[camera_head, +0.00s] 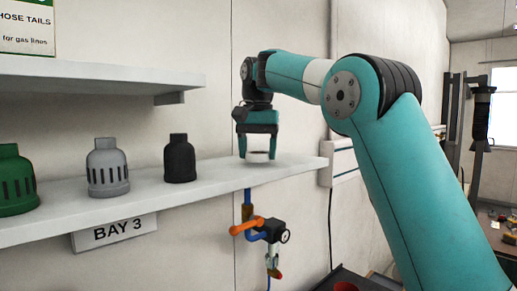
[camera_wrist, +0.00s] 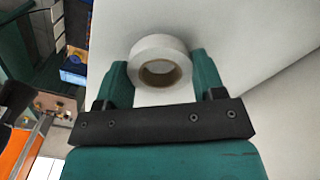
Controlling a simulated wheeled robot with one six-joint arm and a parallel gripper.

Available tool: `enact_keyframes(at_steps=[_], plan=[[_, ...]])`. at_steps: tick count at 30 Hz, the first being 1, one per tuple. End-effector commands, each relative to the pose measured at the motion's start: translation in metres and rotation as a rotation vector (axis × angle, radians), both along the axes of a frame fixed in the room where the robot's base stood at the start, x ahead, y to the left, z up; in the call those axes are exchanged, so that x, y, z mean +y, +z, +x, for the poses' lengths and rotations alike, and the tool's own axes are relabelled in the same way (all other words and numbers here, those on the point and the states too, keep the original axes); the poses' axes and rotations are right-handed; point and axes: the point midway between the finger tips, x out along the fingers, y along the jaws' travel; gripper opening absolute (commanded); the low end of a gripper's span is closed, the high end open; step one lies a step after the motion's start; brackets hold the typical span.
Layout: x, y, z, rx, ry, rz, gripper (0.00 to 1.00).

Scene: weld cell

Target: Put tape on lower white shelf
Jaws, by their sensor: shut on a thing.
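A roll of white tape (camera_head: 258,156) is between the fingers of my gripper (camera_head: 258,150), at the right end of the lower white shelf (camera_head: 215,180). In the wrist view the tape (camera_wrist: 148,47) shows as a white ring with a brown core, with the gripper's teal fingers (camera_wrist: 160,78) on both sides. My gripper points down and is shut on the tape. The tape is at or just above the shelf surface; I cannot tell whether it touches.
A black cap (camera_head: 180,160), a grey cap (camera_head: 107,168) and a green cap (camera_head: 14,182) stand on the lower shelf to the left. An upper white shelf (camera_head: 90,72) is above them. A valve with an orange handle (camera_head: 247,226) is below the shelf's right end.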

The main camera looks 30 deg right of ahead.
Motion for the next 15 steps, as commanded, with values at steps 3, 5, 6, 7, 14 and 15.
enact_keyframes(at_steps=[3,5,6,7,14,15], plan=[[-0.0001,-0.0003,0.0000,0.000,0.000,0.000,0.36],[-0.0002,-0.0010,-0.0001,0.000,0.000,0.000,0.36],[-0.0002,-0.0016,-0.0001,0.000,0.000,0.000,0.36],[-0.0002,-0.0022,-0.0001,0.000,0.000,0.000,0.36],[-0.0002,-0.0069,-0.0001,0.000,0.000,0.000,0.36],[-0.0003,-0.0076,-0.0001,0.000,0.000,0.000,0.36]])
